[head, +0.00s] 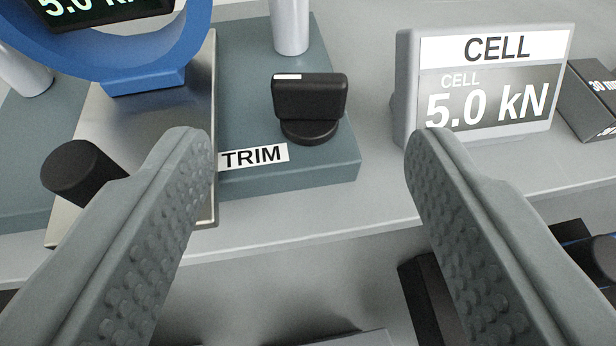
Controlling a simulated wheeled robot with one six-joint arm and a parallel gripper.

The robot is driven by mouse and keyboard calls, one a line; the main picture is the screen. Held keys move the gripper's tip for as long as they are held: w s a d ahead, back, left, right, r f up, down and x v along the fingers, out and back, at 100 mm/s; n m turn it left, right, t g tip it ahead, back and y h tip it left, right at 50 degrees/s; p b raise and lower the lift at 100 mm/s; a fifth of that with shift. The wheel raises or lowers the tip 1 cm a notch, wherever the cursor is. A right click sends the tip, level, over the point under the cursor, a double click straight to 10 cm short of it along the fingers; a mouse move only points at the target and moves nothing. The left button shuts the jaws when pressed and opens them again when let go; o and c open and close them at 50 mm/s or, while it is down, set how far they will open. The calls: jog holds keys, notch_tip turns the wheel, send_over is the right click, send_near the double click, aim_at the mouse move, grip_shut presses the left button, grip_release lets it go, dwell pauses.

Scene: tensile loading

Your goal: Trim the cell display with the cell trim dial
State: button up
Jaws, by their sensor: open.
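The cell trim dial (309,103) is a black knob with a raised bar grip and a white mark at the left of its top edge. It stands on a grey-green base plate, behind a white TRIM label (254,157). The cell display (487,90) is a grey box at the right, headed CELL and reading 5.0 kN. My gripper (298,135) is open and empty. Its two grey, studded fingers reach in from the lower left and lower right, with the dial seen between and beyond their tips. Neither finger touches it.
A blue ring (142,82) with its own readout, partly cut off, stands on a metal plate at the left. A black knob (82,174) sits by the left finger. A light post (290,25) rises behind the dial. A dark block (590,98) lies at the far right.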

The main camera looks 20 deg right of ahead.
jog(key=v, duration=0.8)
jog(key=shift+s, duration=0.4)
jog(key=shift+r, duration=0.15)
jog(key=s+d+n+t+y, duration=0.2)
jog(key=s+d, duration=0.9)
jog(key=s, duration=0.2)
jog(key=s+d+n+t+y, duration=0.2)
jog(key=s+d+t+y, duration=0.1)
jog(key=s+d, duration=0.8)
jog(key=s, duration=0.2)
jog(key=shift+s+f, duration=0.25)
jog(key=shift+s, duration=0.05)
